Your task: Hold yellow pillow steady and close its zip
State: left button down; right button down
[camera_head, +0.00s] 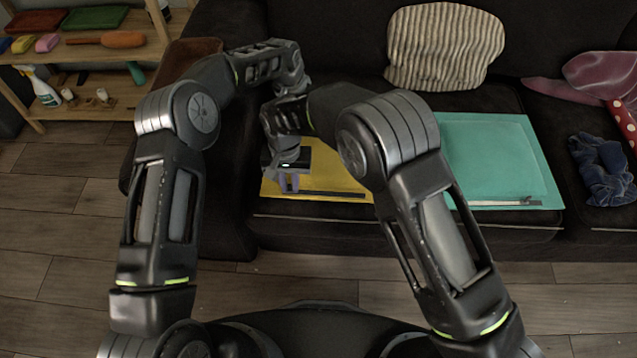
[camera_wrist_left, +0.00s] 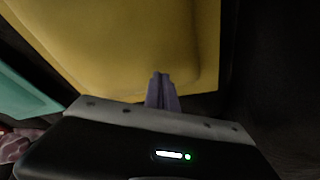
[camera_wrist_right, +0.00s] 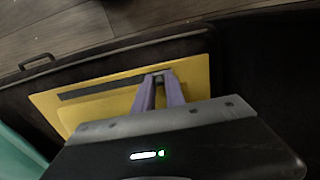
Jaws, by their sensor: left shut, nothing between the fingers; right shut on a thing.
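The yellow pillow (camera_head: 328,178) lies flat on the dark sofa seat, partly hidden by my right arm. Its dark zip strip (camera_head: 340,194) runs along the front edge and also shows in the right wrist view (camera_wrist_right: 105,85). My right gripper (camera_head: 289,189) is over the pillow's front left part, its purple fingertips (camera_wrist_right: 160,76) shut at the zip. The small zip pull between them is too hidden to make out. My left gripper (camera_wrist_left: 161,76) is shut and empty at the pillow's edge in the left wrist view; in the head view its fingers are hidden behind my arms.
A teal pillow (camera_head: 490,155) with its own zip lies to the right on the seat. A striped cushion (camera_head: 445,45) leans on the backrest. Blue cloth (camera_head: 602,168) lies far right. A wooden shelf (camera_head: 90,50) stands at the left. The floor in front is clear.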

jog(key=shift+a, duration=1.25)
jog(key=c, duration=1.4)
grip_release()
jog(key=shift+o, duration=0.2)
jog(key=shift+d, duration=0.15)
